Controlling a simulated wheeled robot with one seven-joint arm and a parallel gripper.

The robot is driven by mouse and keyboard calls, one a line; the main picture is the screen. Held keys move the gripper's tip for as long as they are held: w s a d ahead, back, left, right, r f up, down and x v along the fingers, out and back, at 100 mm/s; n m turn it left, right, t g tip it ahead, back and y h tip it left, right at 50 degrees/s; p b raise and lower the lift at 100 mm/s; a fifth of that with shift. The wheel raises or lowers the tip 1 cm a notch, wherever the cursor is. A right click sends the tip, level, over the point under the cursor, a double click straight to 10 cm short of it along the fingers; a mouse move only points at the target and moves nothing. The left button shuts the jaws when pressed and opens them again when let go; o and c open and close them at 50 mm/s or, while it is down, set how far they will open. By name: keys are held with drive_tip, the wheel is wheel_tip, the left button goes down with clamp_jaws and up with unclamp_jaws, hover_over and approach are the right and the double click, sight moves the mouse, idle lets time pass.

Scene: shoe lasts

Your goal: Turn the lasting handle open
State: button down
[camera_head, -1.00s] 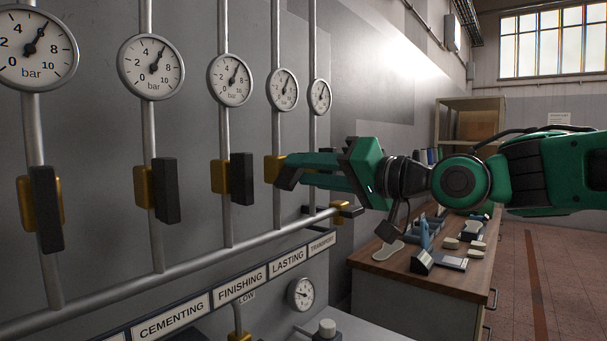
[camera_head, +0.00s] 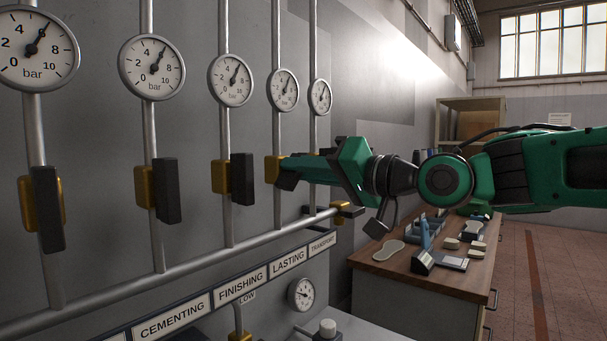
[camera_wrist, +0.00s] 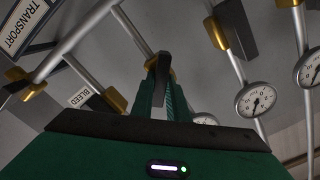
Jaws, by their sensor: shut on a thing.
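The lasting valve is a brass body (camera_head: 272,169) on the fourth pipe, above the LASTING label (camera_head: 288,262). My green gripper (camera_head: 288,171) is at this valve and covers its handle in the head view. In the wrist view, the dark lasting handle (camera_wrist: 162,70) stands between my two green fingers (camera_wrist: 164,88), which are shut on it. The handle's exact angle to the pipe is hard to tell. The lasting gauge (camera_head: 283,90) hangs above, its needle pointing up and slightly right.
The finishing handle (camera_head: 242,179) and cementing handle (camera_head: 167,190) hang vertically on pipes to the left. A horizontal manifold pipe (camera_head: 190,263) runs below. A workbench (camera_head: 384,262) with tools and shoe parts stands to the right, below my arm.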

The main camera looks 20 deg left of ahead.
drive_tip(key=shift+w+d+f, duration=0.1)
drive_tip(key=shift+w, duration=0.05)
drive_tip(key=n, duration=0.3)
drive_tip(key=shift+n, duration=0.4)
drive_tip(key=shift+f+n, duration=0.1)
drive_tip(key=shift+n, duration=2.2)
drive_tip(key=c, duration=1.7)
unclamp_jaws()
drive_tip(key=shift+s, duration=0.2)
drive_tip(key=v, duration=1)
drive_tip(key=shift+s+d, duration=0.1)
drive_tip(key=shift+d, duration=0.25)
